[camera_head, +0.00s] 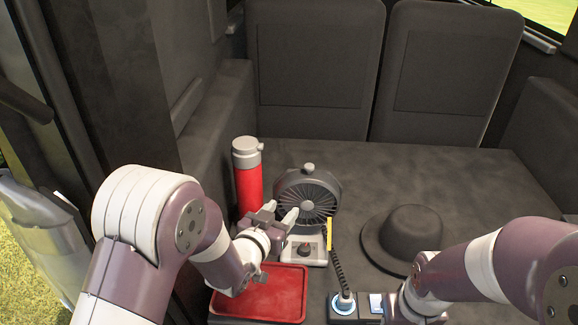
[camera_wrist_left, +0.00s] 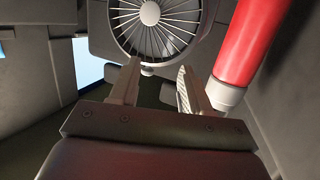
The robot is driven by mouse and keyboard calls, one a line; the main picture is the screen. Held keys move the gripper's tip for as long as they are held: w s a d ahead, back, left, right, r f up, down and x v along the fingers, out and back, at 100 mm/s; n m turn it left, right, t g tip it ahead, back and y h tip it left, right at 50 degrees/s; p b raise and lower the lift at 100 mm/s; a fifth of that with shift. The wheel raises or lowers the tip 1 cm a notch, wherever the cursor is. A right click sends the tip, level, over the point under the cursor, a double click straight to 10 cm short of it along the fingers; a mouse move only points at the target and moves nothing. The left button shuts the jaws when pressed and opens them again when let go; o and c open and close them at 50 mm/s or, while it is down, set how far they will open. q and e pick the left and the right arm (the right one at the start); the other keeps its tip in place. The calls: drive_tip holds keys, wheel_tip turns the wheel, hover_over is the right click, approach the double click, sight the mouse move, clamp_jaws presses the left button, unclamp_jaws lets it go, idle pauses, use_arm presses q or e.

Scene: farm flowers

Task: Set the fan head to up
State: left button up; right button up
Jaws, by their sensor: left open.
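The fan has a round dark grey head (camera_head: 307,198) with a knob on its top, on a white base (camera_head: 304,250) with a dark dial. It stands on the dark cargo floor. My left gripper (camera_head: 284,214) is open at the left side of the fan head, fingers pointing towards it. In the left wrist view the fan head (camera_wrist_left: 157,24) is beyond the two spread fingertips (camera_wrist_left: 160,82), with nothing between them. I cannot tell whether a finger touches the fan. My right arm (camera_head: 500,262) enters at the lower right; its gripper's jaws cannot be made out.
A red bottle (camera_head: 249,190) with a grey lid stands left of the fan. A red tray (camera_head: 285,306) lies in front, below my left gripper. A dark hat (camera_head: 405,236) sits to the right. A coiled cord (camera_head: 340,275) runs to a socket box (camera_head: 345,303). Seat backs close off the rear.

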sight(307, 169)
use_arm(q)
wheel_tip(307, 169, up, 5)
drive_tip(key=d+t+h, duration=0.1)
drive_tip(key=d+t, duration=0.1)
drive_tip(key=x, duration=0.8)
drive_tip(key=p+x, duration=0.1)
drive_tip(key=x, duration=0.3)
drive_tip(key=shift+w+a+f, duration=0.25)
drive_tip(key=shift+w+a, duration=0.05)
drive_tip(key=shift+w, duration=0.1)
clamp_jaws()
